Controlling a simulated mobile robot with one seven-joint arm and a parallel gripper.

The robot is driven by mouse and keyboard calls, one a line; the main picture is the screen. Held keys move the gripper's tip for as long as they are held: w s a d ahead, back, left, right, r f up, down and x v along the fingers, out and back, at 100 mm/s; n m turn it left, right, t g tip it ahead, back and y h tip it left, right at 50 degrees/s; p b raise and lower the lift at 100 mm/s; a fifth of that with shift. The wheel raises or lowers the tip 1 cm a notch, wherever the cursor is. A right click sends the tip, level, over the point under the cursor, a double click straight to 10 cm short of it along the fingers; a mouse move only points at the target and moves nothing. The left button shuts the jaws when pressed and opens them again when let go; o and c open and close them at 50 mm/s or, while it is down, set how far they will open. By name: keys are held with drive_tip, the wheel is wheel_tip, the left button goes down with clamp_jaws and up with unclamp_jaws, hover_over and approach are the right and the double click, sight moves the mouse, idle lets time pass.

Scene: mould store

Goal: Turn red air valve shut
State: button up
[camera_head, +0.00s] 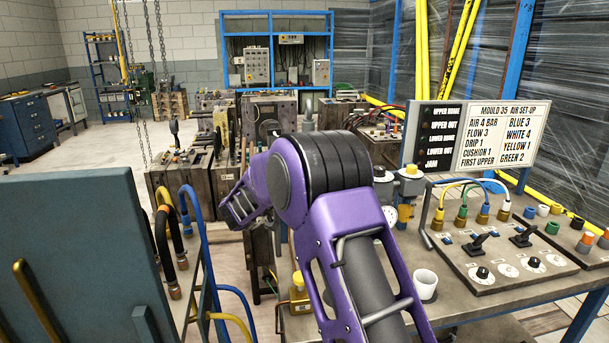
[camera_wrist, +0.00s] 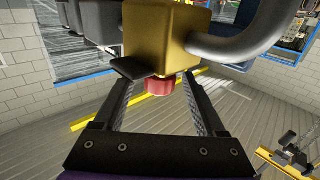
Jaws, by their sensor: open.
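In the wrist view a round red part, which looks like the red air valve's knob (camera_wrist: 160,87), sits against a brass-coloured block (camera_wrist: 166,38). My gripper (camera_wrist: 158,90) is open, with one finger on each side of the red knob. The knob shows between the finger ends, with a gap on both sides; I cannot tell whether either finger touches it. A dark flat tab (camera_wrist: 139,69) juts out beside the block and partly covers the left finger's end. In the head view my purple arm fills the middle, and I cannot make out the red knob or the fingers.
A grey pipe (camera_wrist: 245,38) curves from the block's right side. In the head view a bench (camera_head: 469,305) at right holds a switch panel (camera_head: 508,258), a white cup (camera_head: 425,284) and a sign (camera_head: 470,135). A large grey-blue panel (camera_head: 80,250) stands at left with hoses beside it.

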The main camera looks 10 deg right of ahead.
drive_tip(key=v, duration=1.1)
drive_tip(key=shift+a+r, duration=0.1)
drive_tip(key=shift+r, duration=0.05)
